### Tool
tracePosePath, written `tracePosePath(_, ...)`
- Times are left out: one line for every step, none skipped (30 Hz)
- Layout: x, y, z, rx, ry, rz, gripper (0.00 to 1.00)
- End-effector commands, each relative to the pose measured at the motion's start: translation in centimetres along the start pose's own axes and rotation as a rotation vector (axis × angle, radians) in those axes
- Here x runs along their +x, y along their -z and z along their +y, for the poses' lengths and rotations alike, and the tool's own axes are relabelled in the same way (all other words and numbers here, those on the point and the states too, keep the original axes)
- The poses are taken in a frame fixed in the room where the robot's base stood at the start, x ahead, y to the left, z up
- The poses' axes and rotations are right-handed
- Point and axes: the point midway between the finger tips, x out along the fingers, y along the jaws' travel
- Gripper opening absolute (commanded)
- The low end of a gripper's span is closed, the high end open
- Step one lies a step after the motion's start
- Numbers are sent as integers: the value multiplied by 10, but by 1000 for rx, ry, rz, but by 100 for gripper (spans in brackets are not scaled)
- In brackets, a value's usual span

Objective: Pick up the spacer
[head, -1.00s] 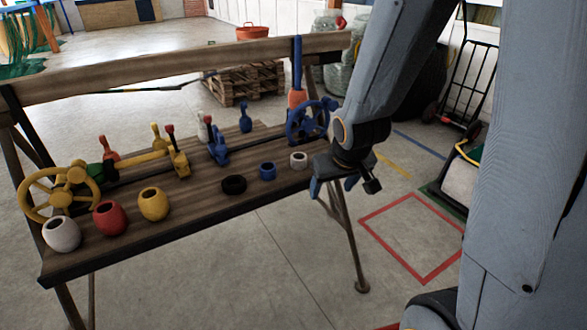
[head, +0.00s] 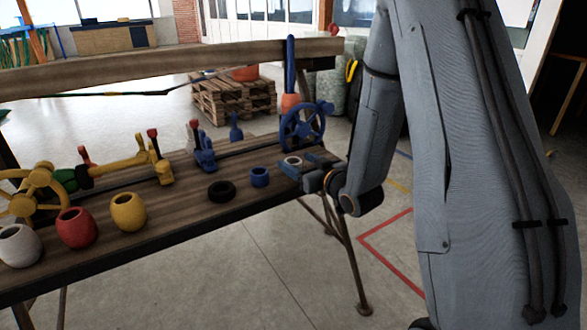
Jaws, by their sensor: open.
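Three short rings that could be the spacer sit in a row on the wooden bench (head: 225,222): a black ring (head: 221,191), a blue ring (head: 259,177) and a white ring (head: 293,160). My gripper (head: 299,164) reaches in from the right at the bench's right end. It is open, with its fingers level with the white ring and partly covering it. I cannot tell whether the fingers touch the ring or how high they are above the bench.
A blue handwheel (head: 302,126) stands just behind my gripper. White (head: 20,244), red (head: 76,228) and yellow (head: 128,212) pots stand at the left front. Blue and yellow valve parts line the bench's back. A wooden rail runs behind.

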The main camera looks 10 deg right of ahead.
Motion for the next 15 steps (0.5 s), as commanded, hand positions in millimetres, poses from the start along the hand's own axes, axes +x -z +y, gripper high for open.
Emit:
tracePosePath(6,0,-1,0,2,-1,63)
tracePosePath(8,0,-1,-1,2,-1,63)
tracePosePath(12,0,-1,0,2,0,63)
tracePosePath(15,0,-2,0,2,-1,63)
tracePosePath(18,-1,-2,0,2,-1,63)
tracePosePath(23,-2,-3,0,1,-1,63)
tracePosePath(27,-2,-4,0,2,-1,63)
tracePosePath(32,-3,-5,0,2,-2,63)
tracePosePath(38,-4,-5,0,2,-2,63)
tracePosePath(42,-5,-6,1,2,-2,63)
tracePosePath(46,-5,-5,0,1,-2,63)
tracePosePath(51,-4,-5,0,1,-1,63)
tracePosePath(54,-4,-5,0,1,-1,63)
tracePosePath(57,-4,-5,0,0,-1,63)
tracePosePath(60,-4,-5,0,0,-1,63)
